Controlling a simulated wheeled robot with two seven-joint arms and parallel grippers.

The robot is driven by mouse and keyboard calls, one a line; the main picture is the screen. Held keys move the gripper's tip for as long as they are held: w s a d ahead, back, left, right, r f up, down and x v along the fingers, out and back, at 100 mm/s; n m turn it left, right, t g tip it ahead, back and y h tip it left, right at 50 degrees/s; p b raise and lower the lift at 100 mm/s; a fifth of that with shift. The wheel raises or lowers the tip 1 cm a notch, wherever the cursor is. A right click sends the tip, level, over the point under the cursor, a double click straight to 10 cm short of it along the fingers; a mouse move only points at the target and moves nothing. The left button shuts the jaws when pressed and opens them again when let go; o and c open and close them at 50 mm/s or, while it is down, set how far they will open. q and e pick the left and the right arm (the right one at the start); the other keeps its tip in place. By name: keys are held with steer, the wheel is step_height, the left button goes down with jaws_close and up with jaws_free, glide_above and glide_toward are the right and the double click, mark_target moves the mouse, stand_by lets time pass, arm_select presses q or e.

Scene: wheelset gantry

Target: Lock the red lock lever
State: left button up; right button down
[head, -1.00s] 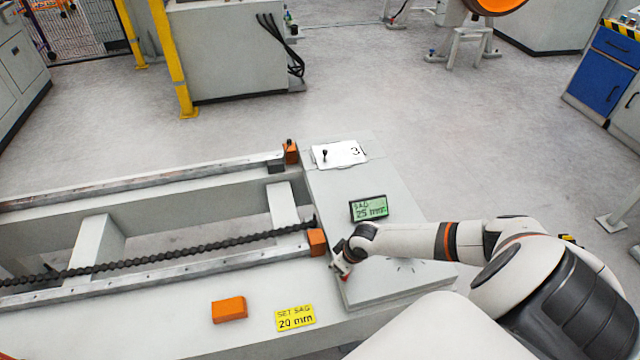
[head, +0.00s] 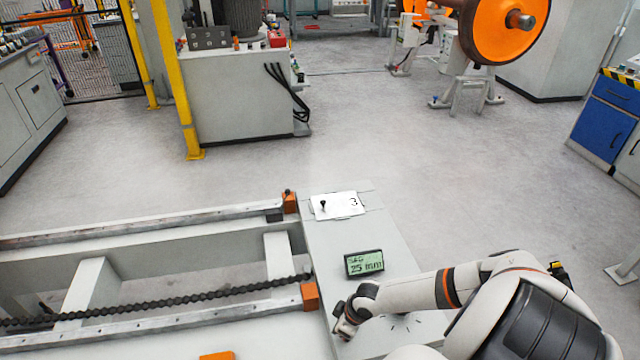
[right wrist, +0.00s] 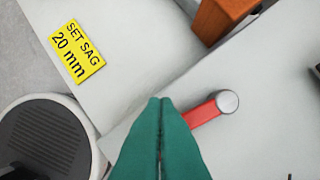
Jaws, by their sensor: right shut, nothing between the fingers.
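The red lock lever (right wrist: 201,114) shows in the right wrist view as a short red bar with a round grey pivot cap at its upper right end. My right gripper (right wrist: 160,101) is shut and empty, its two green fingers together. The fingertips lie just left of the lever's free end in that view; I cannot tell whether they touch it. In the head view my right gripper (head: 343,332) is over the front left part of the grey plate (head: 322,238), and the lever is hidden there. My left gripper is not in view.
A yellow "SET SAG 20 mm" label (right wrist: 77,50) lies on the bench. A display (head: 364,263) reads 25 mm.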

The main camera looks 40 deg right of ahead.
steer(key=shift+s+d, duration=0.45)
steer(key=shift+s, duration=0.15)
steer(key=shift+d+f, duration=0.1)
stand_by(0.3)
